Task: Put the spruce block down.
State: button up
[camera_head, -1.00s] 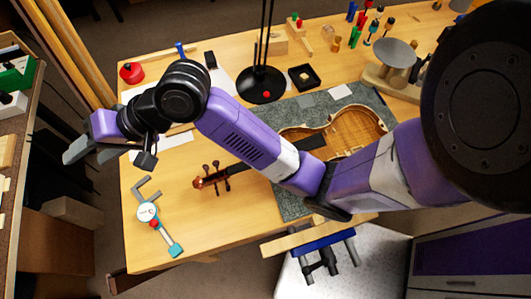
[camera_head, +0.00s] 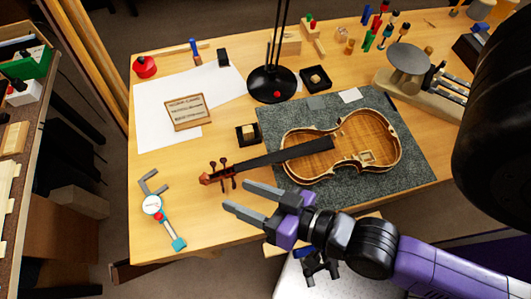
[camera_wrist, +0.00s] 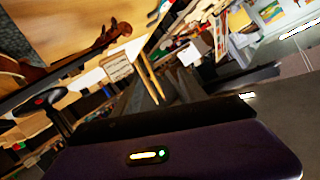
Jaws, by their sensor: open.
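My gripper (camera_head: 235,195) is open in the head view. Its two grey fingers point left, in front of the violin's neck, with nothing between them. A small pale wood block (camera_head: 249,132) sits in a small black tray left of the grey mat. Another small block (camera_head: 315,78) sits in a black tray beside the lamp base. I cannot tell which of these, if either, is the spruce block. The violin body (camera_head: 343,140), its top off, lies on the grey mat (camera_head: 415,170); its neck points left. The wrist view shows the violin's scroll (camera_wrist: 115,30).
A lamp (camera_head: 272,84) stands at the back. A written card (camera_head: 188,112) lies on white paper. A dial caliper (camera_head: 153,205) lies at the bench's left. Several small tools stand at the back right. Bare bench (camera_head: 190,160) shows between paper and caliper.

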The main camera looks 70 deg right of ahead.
jog(key=s+d+r+n, duration=0.3)
jog(key=s+n, duration=0.2)
jog(key=s, duration=0.2)
jog(key=shift+s+d+y, duration=0.15)
jog(key=shift+d+y, duration=0.2)
jog(key=shift+y, duration=0.05)
dwell(0.7)
